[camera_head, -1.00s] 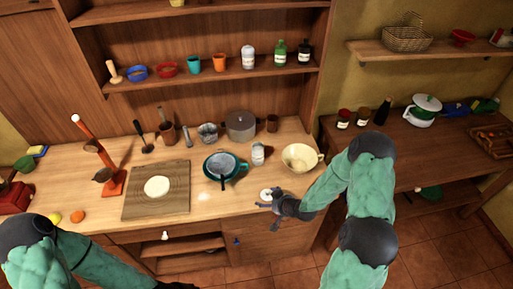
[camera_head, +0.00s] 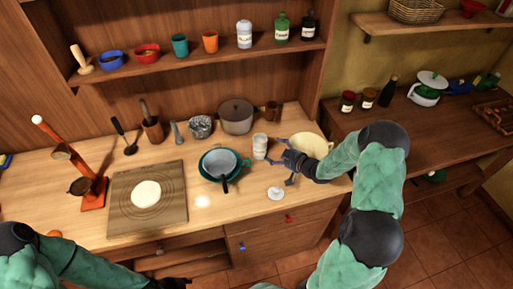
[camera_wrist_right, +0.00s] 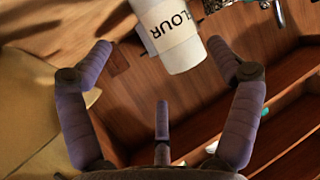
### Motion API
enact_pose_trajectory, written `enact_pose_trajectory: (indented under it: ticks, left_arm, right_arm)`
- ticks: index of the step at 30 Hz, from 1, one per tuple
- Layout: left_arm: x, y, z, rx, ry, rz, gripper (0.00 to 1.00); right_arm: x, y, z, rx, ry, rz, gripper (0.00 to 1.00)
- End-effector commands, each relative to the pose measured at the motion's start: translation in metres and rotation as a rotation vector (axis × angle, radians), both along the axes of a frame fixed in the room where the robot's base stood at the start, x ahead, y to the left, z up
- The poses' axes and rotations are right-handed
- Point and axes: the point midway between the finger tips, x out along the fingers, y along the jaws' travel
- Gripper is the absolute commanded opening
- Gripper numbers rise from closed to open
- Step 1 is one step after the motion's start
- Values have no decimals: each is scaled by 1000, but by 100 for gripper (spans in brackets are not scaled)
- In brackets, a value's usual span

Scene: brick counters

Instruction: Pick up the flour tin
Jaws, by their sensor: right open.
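The flour tin (camera_head: 260,146) is a small pale cylinder standing on the wooden counter, right of the teal pan. In the right wrist view the tin (camera_wrist_right: 172,35) shows its "FLOUR" label and lies ahead of my fingers, around the gap between them. My right gripper (camera_head: 273,150) is open and empty just right of the tin, fingers pointing at it. In the wrist view my right gripper (camera_wrist_right: 160,47) has its purple fingers spread wide. Whether any finger touches the tin I cannot tell. My left gripper (camera_head: 175,284) is a dark shape at the bottom edge, its fingers unclear.
A cream bowl (camera_head: 309,143) stands right behind my right gripper. A teal pan (camera_head: 207,172) sits left of the tin, a grey pot (camera_head: 236,118) behind it. A round white lid (camera_head: 276,193) lies in front. Bare counter (camera_head: 240,203) shows near the front edge.

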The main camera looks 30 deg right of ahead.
Motion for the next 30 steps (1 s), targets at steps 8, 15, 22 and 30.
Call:
enact_pose_trajectory:
  ticks: [8, 15, 22, 30]
  left_arm:
    - [0, 0, -3, 0, 1, 0, 43]
    - [0, 0, -4, 0, 0, 0, 43]
    - [0, 0, -7, 0, 0, 0, 43]
    - [0, 0, -9, 0, 0, 0, 43]
  right_arm:
    - [36, 8, -15, 1, 0, 2, 90]
    - [51, 11, -20, 1, 1, 1, 90]
    - [79, 18, -28, 0, 0, 3, 90]
    - [97, 20, -35, 1, 0, 0, 90]
